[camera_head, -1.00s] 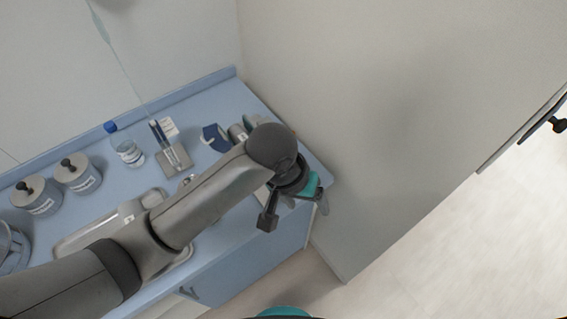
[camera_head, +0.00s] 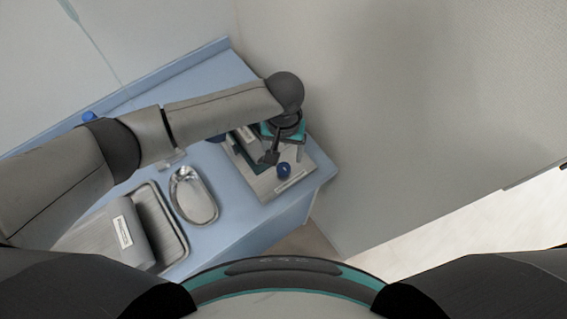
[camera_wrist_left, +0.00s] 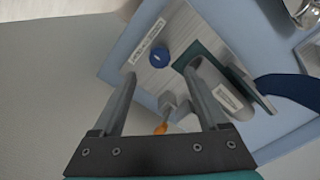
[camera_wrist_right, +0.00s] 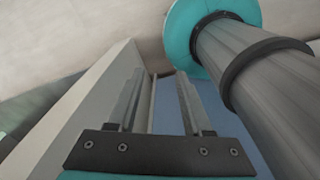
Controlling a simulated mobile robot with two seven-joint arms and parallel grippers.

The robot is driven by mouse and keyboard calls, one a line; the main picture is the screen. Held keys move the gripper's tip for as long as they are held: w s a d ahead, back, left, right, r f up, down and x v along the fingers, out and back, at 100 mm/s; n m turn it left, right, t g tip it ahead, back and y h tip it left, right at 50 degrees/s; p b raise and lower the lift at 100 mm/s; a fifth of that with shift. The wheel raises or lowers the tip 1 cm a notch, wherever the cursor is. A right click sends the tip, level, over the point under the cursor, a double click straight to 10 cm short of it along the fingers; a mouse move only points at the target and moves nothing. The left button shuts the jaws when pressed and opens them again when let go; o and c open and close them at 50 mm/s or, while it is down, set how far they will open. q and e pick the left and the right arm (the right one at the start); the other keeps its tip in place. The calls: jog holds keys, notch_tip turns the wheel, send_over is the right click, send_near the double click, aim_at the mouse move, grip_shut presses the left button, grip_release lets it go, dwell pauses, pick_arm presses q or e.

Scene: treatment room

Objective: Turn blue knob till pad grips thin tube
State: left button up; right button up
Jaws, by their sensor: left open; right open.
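The blue knob (camera_head: 284,169) stands on a light board (camera_head: 268,183) at the right end of the blue counter. In the left wrist view the knob (camera_wrist_left: 158,57) lies ahead, between the lines of my left fingers. My left gripper (camera_wrist_left: 160,76) is open and empty, apart from the knob; in the head view it (camera_head: 270,150) hangs over the board. A dark green pad (camera_wrist_left: 203,68), a grey labelled body (camera_wrist_left: 225,97) and a small grey block with an orange tip (camera_wrist_left: 161,128) are beside it. I cannot make out the thin tube. My right gripper (camera_wrist_right: 160,76) is open and empty.
A kidney dish (camera_head: 194,196) and a metal tray (camera_head: 172,225) with a grey labelled roll (camera_head: 130,232) lie left of the board. A wall (camera_head: 400,110) rises close to the right. In the right wrist view, a pale panel (camera_wrist_right: 85,100) is close by.

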aim_at(283, 167)
pick_arm(q)
notch_tip(283, 167, down, 6)
jog(key=shift+r+b, duration=0.1)
jog(key=shift+b, duration=0.35)
jog(key=shift+f, duration=0.95)
pick_arm(e)
jog(key=shift+w+a+f, duration=0.1)
jog(key=shift+w+f, duration=0.55)
jog(key=shift+w, duration=0.35)
pick_arm(q)
jog(key=shift+c, duration=0.3)
pick_arm(e)
jog(key=shift+s, duration=0.1)
pick_arm(q)
jog(key=c, duration=0.3)
grip_shut()
pick_arm(e)
jog(key=shift+s, duration=0.15)
